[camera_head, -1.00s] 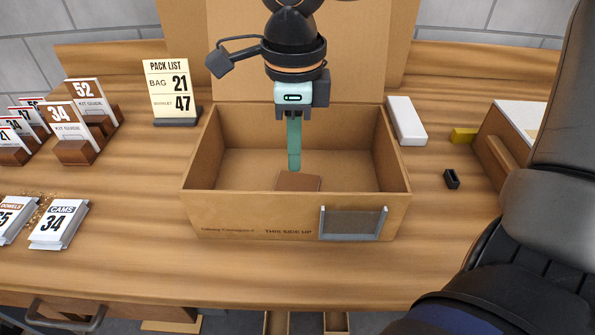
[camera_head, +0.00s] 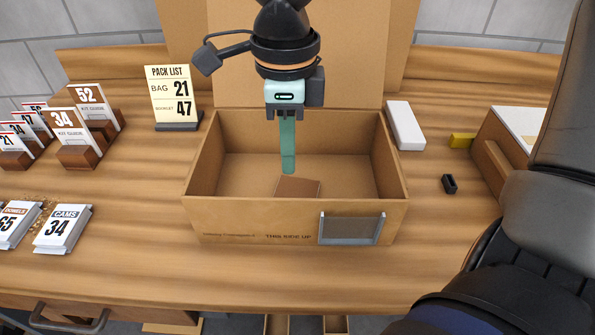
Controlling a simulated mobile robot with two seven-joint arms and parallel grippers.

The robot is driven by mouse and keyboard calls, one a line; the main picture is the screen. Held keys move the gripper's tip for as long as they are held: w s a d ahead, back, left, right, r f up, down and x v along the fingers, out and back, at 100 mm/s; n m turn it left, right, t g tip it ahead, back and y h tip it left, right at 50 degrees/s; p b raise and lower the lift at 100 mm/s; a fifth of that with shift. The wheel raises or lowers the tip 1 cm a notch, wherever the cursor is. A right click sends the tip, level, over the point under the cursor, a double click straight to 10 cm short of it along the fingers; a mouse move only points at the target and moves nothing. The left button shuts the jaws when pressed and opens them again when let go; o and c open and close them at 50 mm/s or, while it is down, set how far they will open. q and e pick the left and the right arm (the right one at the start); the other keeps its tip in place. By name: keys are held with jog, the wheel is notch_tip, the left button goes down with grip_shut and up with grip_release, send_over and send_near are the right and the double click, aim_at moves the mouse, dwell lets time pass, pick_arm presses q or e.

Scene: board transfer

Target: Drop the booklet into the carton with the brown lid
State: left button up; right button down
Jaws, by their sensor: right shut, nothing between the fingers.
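The open carton (camera_head: 225,215) stands mid-table with its brown lid (camera_head: 345,60) raised behind it. My right gripper (camera_head: 288,168) points down into the carton from above, its teal fingers shut and empty. A flat brown piece (camera_head: 298,187) lies inside below the fingertips, partly hidden by the front wall; I cannot tell whether it is the booklet. Kit guide booklets stand in wooden holders at the left, the nearest marked 34 (camera_head: 72,122) and another marked 52 (camera_head: 90,98). The pack list sign (camera_head: 168,92) reads bag 21, booklet 47. My left gripper is not in view.
White bags marked CAMS 34 (camera_head: 62,228) and 65 (camera_head: 14,222) lie at front left. A white block (camera_head: 405,125), a yellow block (camera_head: 462,140) and a small black piece (camera_head: 449,184) lie right of the carton. My arm covers the right side. The table before the carton is clear.

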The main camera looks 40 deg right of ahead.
jog(key=shift+r+p, duration=1.9)
jog(key=shift+r, duration=1)
